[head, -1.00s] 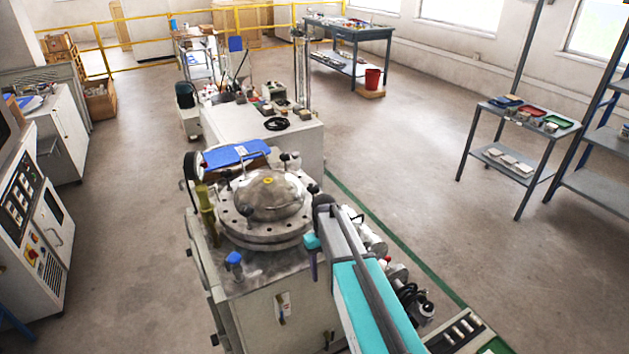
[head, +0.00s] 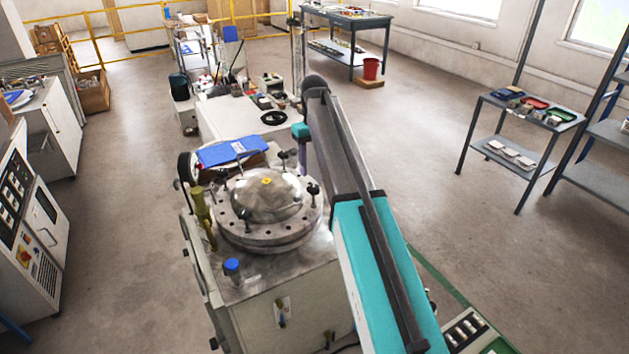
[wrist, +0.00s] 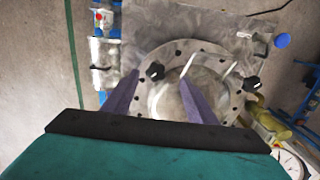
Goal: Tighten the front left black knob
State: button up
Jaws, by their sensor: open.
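A round metal vessel with a domed lid (head: 262,198) and a bolted flange sits on a bench. The front left black knob (head: 248,214) is on its near-left rim; it also shows at right in the wrist view (wrist: 252,83). My gripper (wrist: 160,77) is open and empty, with purple fingers above the lid, pictured left of the front left knob. In the head view my gripper (head: 303,168) is beyond the lid's right side. Its height is unclear.
A blue-capped fitting (head: 232,266) stands at the bench's front left. A pressure gauge (head: 186,166) and brass valve (head: 202,210) rise left of the vessel. A blue folder (head: 232,151) lies behind it. The floor to the right is open.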

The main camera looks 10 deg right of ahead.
notch_tip(320, 180, up, 4)
send_over(314, 187)
jog(key=shift+w+a+r, duration=0.1)
jog(key=shift+r, duration=0.05)
jog(key=shift+f, duration=0.2)
jog(key=shift+f+p, duration=1.8)
jog(key=shift+f, duration=4.95)
jog(key=c, duration=1.1)
jog(key=shift+o, duration=0.2)
